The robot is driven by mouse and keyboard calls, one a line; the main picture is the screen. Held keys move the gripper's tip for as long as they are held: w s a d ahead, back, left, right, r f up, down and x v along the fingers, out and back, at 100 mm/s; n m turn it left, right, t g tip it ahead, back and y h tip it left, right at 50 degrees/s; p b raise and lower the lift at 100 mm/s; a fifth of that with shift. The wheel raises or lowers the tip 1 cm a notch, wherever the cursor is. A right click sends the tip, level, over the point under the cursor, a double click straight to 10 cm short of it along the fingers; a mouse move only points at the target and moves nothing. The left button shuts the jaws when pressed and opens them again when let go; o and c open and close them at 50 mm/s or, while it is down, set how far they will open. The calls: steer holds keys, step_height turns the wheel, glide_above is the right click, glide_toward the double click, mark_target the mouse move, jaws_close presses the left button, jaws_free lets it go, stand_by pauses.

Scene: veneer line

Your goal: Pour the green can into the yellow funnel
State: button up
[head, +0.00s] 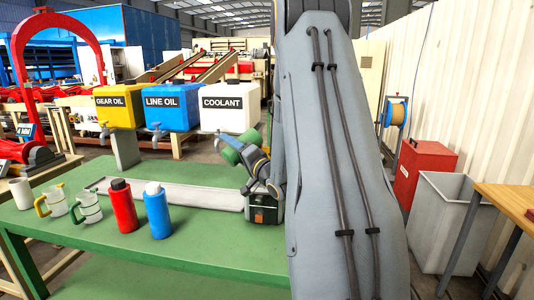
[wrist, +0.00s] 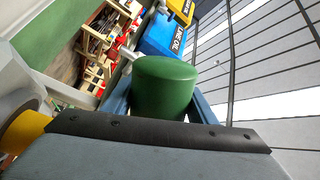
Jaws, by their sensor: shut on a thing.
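The green can (head: 231,156) is held tilted above the bench, beside my arm in the head view. In the wrist view the green can (wrist: 165,84) fills the space between my blue-grey fingers. My gripper (head: 243,148) is shut on it. A yellow rounded piece (wrist: 22,132) shows at the left edge of the wrist view; it may be the yellow funnel, but I cannot tell. In the head view I cannot make out the funnel clearly; my arm hides much of the bench's right side. No flow from the can is visible.
The green bench (head: 190,246) carries a red bottle (head: 123,207), a blue bottle (head: 158,212), clear mugs (head: 88,207), a white cup (head: 21,193) and a long grey tray (head: 170,195). Yellow (head: 118,109), blue (head: 172,106) and white (head: 230,106) labelled tanks stand behind. A grey bin (head: 450,220) is right.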

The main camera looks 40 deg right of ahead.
steer(key=shift+m+h+p, duration=0.3)
steer(key=shift+m+p, duration=0.35)
steer(key=shift+m, duration=0.25)
stand_by(1.9)
steer(key=shift+d+r+m+p, duration=0.25)
steer(key=shift+d+m+p, duration=0.1)
steer(key=shift+m+p, duration=0.05)
stand_by(1.0)
